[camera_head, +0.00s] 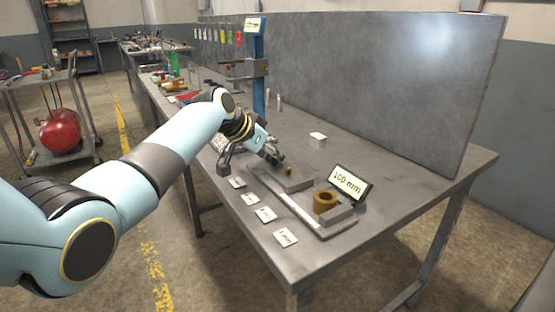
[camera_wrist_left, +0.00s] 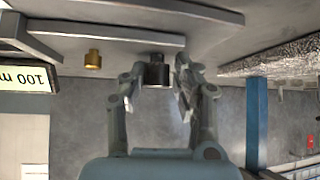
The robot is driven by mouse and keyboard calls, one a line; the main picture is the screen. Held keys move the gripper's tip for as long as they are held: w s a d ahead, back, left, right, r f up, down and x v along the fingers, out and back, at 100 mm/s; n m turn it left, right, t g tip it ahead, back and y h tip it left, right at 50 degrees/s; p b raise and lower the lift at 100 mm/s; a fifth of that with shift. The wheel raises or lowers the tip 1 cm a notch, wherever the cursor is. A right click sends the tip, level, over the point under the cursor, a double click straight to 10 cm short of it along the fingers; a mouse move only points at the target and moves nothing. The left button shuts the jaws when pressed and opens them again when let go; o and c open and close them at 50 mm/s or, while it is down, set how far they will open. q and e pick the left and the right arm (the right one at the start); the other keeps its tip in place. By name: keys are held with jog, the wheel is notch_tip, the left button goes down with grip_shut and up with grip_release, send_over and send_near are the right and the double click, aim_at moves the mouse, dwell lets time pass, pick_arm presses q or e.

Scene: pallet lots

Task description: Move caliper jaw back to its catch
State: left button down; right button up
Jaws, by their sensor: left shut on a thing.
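A long grey caliper (camera_head: 290,203) lies on the bench. A brass ring (camera_head: 325,201) sits near its front end beside a fixed grey block. The sliding jaw (camera_head: 294,184) is a flat grey bar with a small brass knob (camera_head: 288,171); in the left wrist view the brass knob (camera_wrist_left: 92,60) stands left of my fingers. My left gripper (camera_head: 272,153) is at the far end of this jaw. In the left wrist view my left gripper (camera_wrist_left: 157,85) is shut on a dark round knob (camera_wrist_left: 155,71). I cannot make out the catch. My right gripper is not in view.
A "100 mm" display (camera_head: 350,183) stands right of the caliper. Several white cards (camera_head: 265,214) lie along the bench's front edge. A pale block (camera_head: 317,139) sits behind the jaw, and a blue column (camera_head: 258,70) stands farther back. A tall grey panel (camera_head: 375,80) closes the rear side.

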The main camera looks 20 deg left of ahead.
pick_arm(q)
jog(key=shift+r, duration=0.1)
jog(key=c, duration=1.1)
grip_release()
jog(key=v, duration=1.2)
